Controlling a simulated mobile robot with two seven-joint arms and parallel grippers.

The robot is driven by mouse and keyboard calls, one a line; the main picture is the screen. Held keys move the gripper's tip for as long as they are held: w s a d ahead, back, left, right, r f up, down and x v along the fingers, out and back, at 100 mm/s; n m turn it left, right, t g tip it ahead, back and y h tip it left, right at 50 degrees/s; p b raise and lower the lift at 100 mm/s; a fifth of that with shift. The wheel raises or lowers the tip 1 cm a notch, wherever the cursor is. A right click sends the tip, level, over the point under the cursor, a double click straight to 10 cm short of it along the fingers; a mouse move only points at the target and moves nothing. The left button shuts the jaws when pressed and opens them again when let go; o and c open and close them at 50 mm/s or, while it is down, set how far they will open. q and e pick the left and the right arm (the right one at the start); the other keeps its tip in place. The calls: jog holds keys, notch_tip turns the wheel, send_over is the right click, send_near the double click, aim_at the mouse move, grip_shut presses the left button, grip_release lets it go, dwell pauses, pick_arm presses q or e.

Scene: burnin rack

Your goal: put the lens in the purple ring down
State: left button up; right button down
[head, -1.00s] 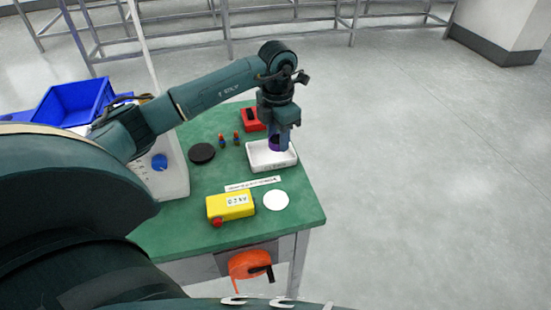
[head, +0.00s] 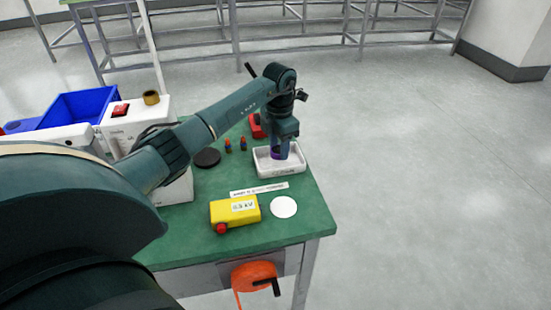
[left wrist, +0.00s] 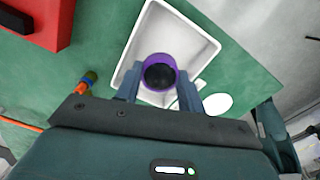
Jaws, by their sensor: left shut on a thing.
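The lens in the purple ring (left wrist: 159,73) is between the fingertips of my left gripper (left wrist: 158,90), which is shut on it. In the left wrist view its dark glass shows inside the purple rim, over the white tray (left wrist: 133,48). In the head view the purple ring (head: 275,153) shows low between the fingers of the left gripper (head: 280,152), inside the outline of the white tray (head: 293,168). I cannot tell whether the lens touches the tray floor. My right gripper is not in view.
On the green table (head: 180,235) are a yellow box (head: 225,214), a white disc (head: 284,207), a label strip (head: 258,189), a black disc (head: 207,158) and two small coloured pieces (head: 235,145). A red box (head: 256,127) stands behind the tray. An orange reel (head: 252,276) hangs at the front edge.

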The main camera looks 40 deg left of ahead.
pick_arm(q)
notch_tip(320, 180, down, 2)
jog(key=shift+d+f+b, duration=0.1)
jog(key=shift+d+b, duration=0.05)
jog(key=shift+b, duration=0.35)
jog(key=shift+f, duration=0.3)
jog(key=shift+a, duration=0.2)
jog(key=shift+r, duration=0.15)
jog(key=shift+d, duration=0.1)
jog(key=o, duration=0.9)
jog(key=shift+o, duration=0.2)
